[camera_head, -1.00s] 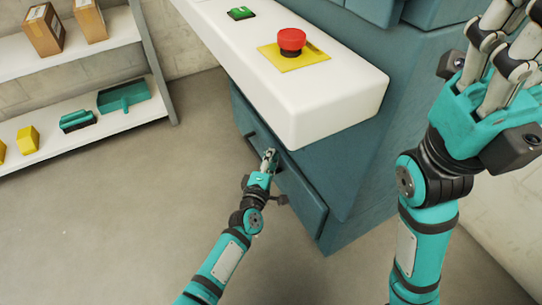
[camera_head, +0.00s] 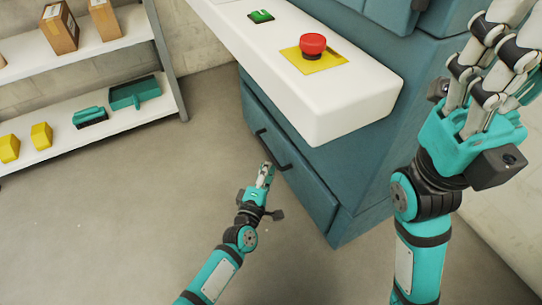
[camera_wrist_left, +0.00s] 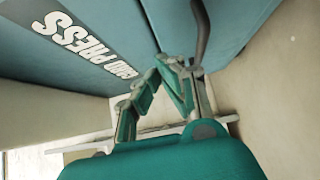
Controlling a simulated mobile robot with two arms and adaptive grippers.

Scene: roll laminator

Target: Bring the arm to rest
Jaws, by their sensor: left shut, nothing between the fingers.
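My left gripper (camera_head: 266,168) is shut and empty. It is low in front of the blue cabinet's drawer (camera_head: 300,185), just beside the lower part of the dark bar handle (camera_head: 268,148). In the left wrist view its fingers (camera_wrist_left: 172,62) meet at the tips, and the dark handle (camera_wrist_left: 201,30) passes close by them. Whether they touch the handle is unclear. My right gripper (camera_head: 510,45) is raised at the upper right of the head view. Its fingers reach the picture edge, so its opening cannot be judged.
A white ledge (camera_head: 290,75) with a red button (camera_head: 313,45) on a yellow plate and a green switch (camera_head: 261,16) overhangs the drawer. Shelves (camera_head: 120,120) with boxes, yellow blocks, a brush and a dustpan stand left. Grey floor (camera_head: 150,210) between is clear.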

